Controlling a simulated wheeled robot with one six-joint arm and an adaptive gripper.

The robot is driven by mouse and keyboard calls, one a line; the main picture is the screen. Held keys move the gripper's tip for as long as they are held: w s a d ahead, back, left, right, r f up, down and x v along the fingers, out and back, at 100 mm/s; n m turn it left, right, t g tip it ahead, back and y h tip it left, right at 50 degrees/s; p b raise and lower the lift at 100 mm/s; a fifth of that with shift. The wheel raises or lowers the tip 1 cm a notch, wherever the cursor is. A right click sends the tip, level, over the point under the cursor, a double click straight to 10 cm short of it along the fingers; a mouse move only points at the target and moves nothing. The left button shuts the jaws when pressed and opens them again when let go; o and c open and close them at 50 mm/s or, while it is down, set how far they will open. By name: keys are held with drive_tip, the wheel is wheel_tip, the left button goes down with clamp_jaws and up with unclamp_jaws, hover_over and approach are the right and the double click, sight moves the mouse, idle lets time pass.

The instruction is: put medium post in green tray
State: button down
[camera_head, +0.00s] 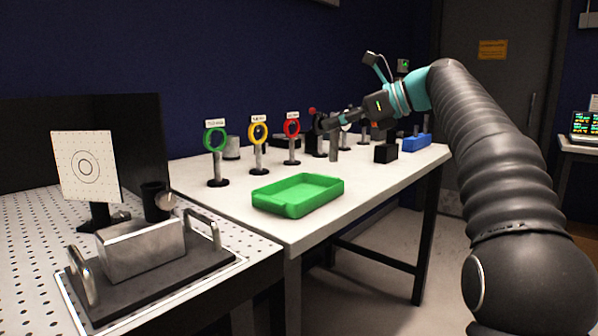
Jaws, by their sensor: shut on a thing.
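The green tray (265,205) lies on the white table, near its front edge, and looks empty. My gripper (335,123) reaches in from the right, behind and above the tray. It is shut on a slim grey post (334,147), which hangs upright below the fingers. The post seems to be the medium post, though its size is hard to judge here. The fingertips are small and dark, and I cannot tell how far the post is from the table top.
Green (215,138), yellow (258,131) and red (291,127) ring holders stand on posts behind the tray. A black block (386,153) and a blue tray (416,143) are to the right. A perforated bench (30,245) with a metal block (140,250) is at left.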

drive_tip(key=shift+w+a+f+b, duration=0.3)
drive_tip(key=shift+w+a+f, duration=0.15)
drive_tip(key=shift+a+f, duration=0.95)
drive_tip(key=shift+w+a+f+b, duration=0.4)
drive_tip(key=shift+a+f, duration=0.75)
drive_tip(key=shift+f, duration=0.45)
drive_tip(key=shift+w+a+f+b, duration=0.25)
drive_tip(key=shift+w+a+f, duration=0.25)
drive_tip(key=shift+a+f, duration=0.9)
drive_tip(key=shift+d+f, duration=0.15)
drive_tip(key=shift+f, duration=0.15)
drive_tip(key=c, duration=1.1)
unclamp_jaws()
drive_tip(key=shift+r, duration=0.2)
drive_tip(key=p+v, duration=0.1)
drive_tip(key=v, duration=1.1)
drive_tip(key=shift+s, duration=0.1)
